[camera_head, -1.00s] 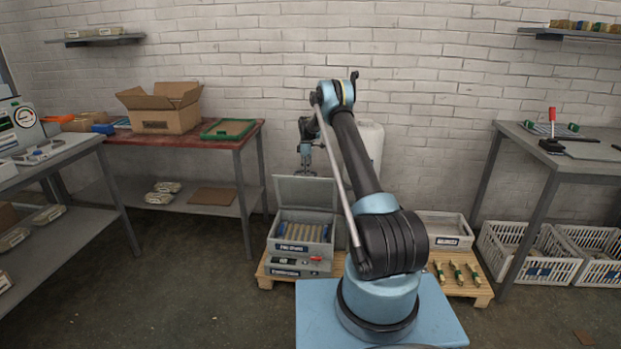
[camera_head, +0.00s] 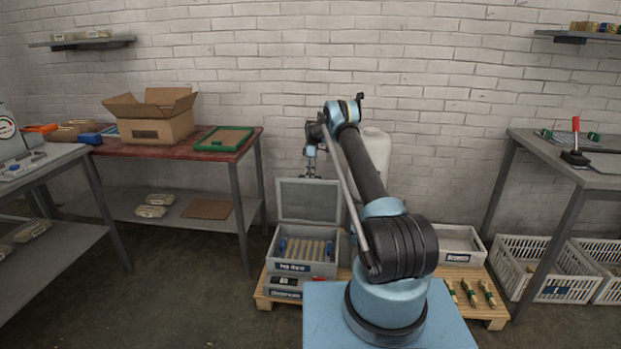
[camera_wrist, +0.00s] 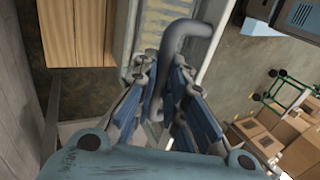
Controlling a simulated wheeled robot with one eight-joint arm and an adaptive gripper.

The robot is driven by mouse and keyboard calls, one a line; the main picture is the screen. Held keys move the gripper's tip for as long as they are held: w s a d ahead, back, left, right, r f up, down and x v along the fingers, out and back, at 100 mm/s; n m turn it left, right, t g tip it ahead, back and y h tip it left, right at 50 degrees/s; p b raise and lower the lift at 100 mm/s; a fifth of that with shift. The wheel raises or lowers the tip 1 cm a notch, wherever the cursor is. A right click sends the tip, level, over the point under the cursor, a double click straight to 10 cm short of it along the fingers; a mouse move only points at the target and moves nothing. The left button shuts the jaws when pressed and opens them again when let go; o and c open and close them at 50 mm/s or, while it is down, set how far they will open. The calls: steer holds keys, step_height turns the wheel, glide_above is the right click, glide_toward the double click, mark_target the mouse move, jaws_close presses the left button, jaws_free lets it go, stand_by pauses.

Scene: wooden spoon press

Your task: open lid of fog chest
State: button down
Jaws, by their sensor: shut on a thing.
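The grey fog chest (camera_head: 328,269) stands on the pallet, left of my arm's base in the head view. Its lid (camera_head: 310,201) stands raised at the back, and a row of pale slats with blue ends shows inside. My gripper (camera_head: 311,170) is just above the lid's top edge. In the wrist view my gripper (camera_wrist: 163,95) is shut on a grey bent handle (camera_wrist: 187,35), which passes between the fingers. The join of handle and lid is not clear.
A wooden pallet (camera_head: 262,298) carries the chest, a grey tray (camera_head: 458,243) and several small brushes. A white canister (camera_head: 377,150) stands behind my arm. A red-topped table (camera_head: 230,150) is left and a grey bench (camera_head: 560,165) right. Brick wall lies close behind.

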steer(key=shift+a, duration=0.3)
steer(key=c, duration=1.8)
jaws_free()
steer(key=shift+f, duration=0.1)
steer(key=shift+o, duration=0.8)
steer(key=shift+d, duration=0.1)
steer(key=shift+d, duration=0.1)
steer(key=v, duration=1.2)
steer(key=shift+w, duration=0.1)
